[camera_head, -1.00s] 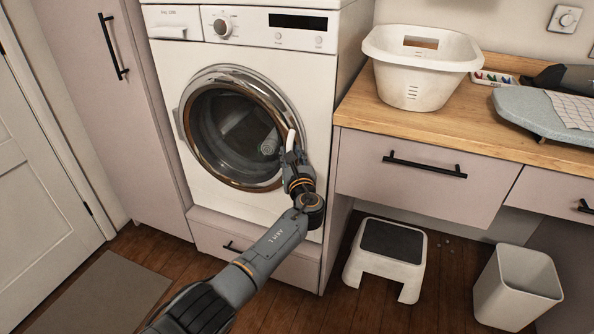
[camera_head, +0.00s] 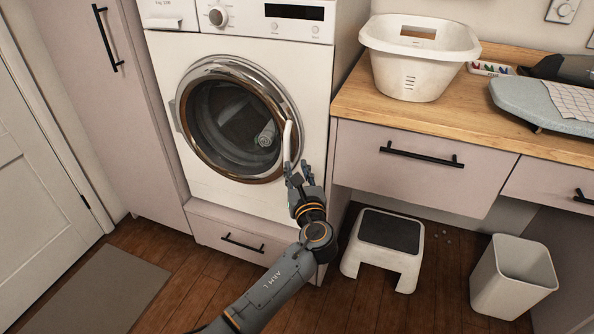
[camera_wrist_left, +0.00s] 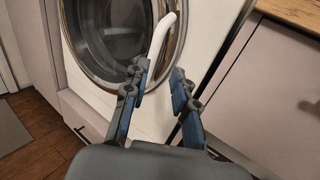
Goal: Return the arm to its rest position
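My left gripper (camera_head: 299,173) is in front of the lower right side of the washing machine (camera_head: 240,198). Its two fingers are spread apart with nothing between them in the left wrist view (camera_wrist_left: 159,85). The round glass door (camera_head: 230,118) looks closed, with a rolled light item (camera_head: 266,134) visible behind the glass. The white door handle (camera_head: 287,143) stands just above the fingertips; it also shows in the left wrist view (camera_wrist_left: 161,36). My right gripper is not in view.
A white laundry basket (camera_head: 418,62) and an ironing board (camera_head: 543,107) are on the wooden counter (camera_head: 440,116). A step stool (camera_head: 383,255) and a white bin (camera_head: 512,275) stand on the floor to the right. A grey mat (camera_head: 103,291) lies at the left.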

